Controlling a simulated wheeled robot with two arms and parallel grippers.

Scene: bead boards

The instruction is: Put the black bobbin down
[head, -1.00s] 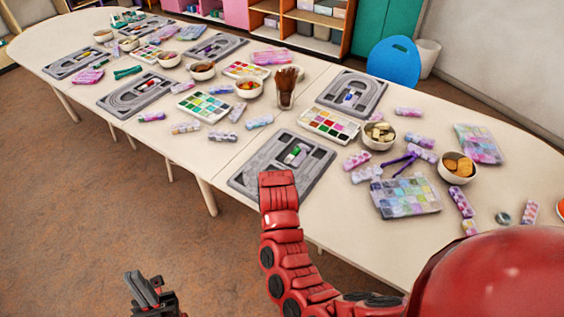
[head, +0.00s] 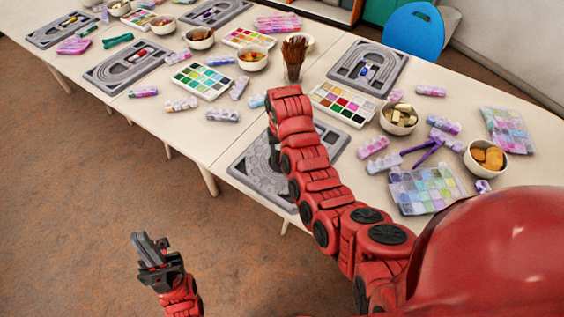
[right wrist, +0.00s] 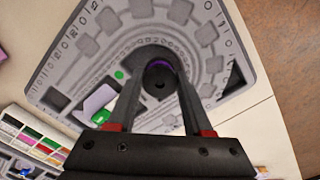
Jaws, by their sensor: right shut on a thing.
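In the right wrist view my right gripper (right wrist: 160,72) is shut on the black bobbin (right wrist: 160,85), a round dark piece with a purple edge. It is over the grey bead board (right wrist: 63,62); I cannot tell whether the bobbin touches the board. In the head view the near bead board (head: 250,165) lies at the table's front edge, partly covered by my right arm. The bobbin is hidden there. My left gripper (head: 150,249) hangs over the floor, clear of the table; its jaw gap is unclear.
A paint set (right wrist: 40,137) lies beside the board. In the head view a brush cup (head: 292,65), another paint set (head: 342,103), a bowl (head: 398,118) and a second bead board (head: 367,68) stand around. A green piece (right wrist: 119,75) lies in the board.

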